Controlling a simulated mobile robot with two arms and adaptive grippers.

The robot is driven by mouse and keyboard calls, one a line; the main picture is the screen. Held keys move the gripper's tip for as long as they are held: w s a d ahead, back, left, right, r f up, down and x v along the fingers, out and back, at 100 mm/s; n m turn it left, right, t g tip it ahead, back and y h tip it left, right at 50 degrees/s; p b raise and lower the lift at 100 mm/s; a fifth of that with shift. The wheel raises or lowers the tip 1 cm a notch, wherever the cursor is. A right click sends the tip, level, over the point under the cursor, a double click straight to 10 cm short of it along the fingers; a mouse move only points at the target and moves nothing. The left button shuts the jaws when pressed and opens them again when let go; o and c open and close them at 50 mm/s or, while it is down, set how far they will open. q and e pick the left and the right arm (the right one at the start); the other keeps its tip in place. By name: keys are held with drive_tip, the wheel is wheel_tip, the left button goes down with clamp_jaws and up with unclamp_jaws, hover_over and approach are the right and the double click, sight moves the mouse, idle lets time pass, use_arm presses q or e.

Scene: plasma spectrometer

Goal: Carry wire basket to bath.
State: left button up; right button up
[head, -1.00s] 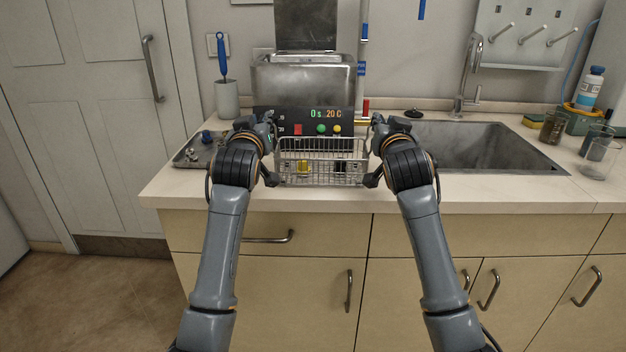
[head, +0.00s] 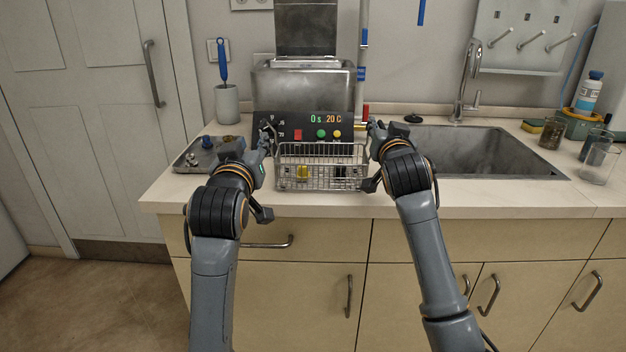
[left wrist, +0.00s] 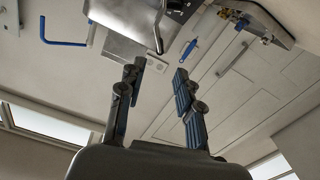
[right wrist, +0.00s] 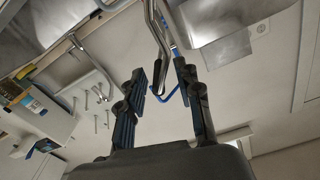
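The wire basket (head: 320,180) stands on the counter in front of the bath, with a yellow item and a dark item showing through its mesh. The steel bath (head: 303,88) stands behind it, lid raised, with a black control panel reading 0 s and 20 C. My left gripper (head: 266,176) is open and empty, left of and in front of the basket. In the left wrist view a dark-tipped metal handle (left wrist: 158,28) lies beyond the fingertips. My right gripper (head: 371,155) is open at the basket's right side. In the right wrist view a black-ended handle (right wrist: 158,78) shows between its spread fingers.
A metal tray (head: 190,158) with small parts lies left of the basket. A cup holding a blue brush (head: 227,103) stands behind it. The sink (head: 480,150) and tap (head: 466,75) are on the right, with glass beakers (head: 598,160) beyond.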

drive_tip(key=shift+s, duration=0.15)
use_arm(q)
drive_tip(key=shift+s, duration=0.95)
use_arm(e)
drive_tip(key=s, duration=1.1)
drive_tip(key=shift+s, duration=0.35)
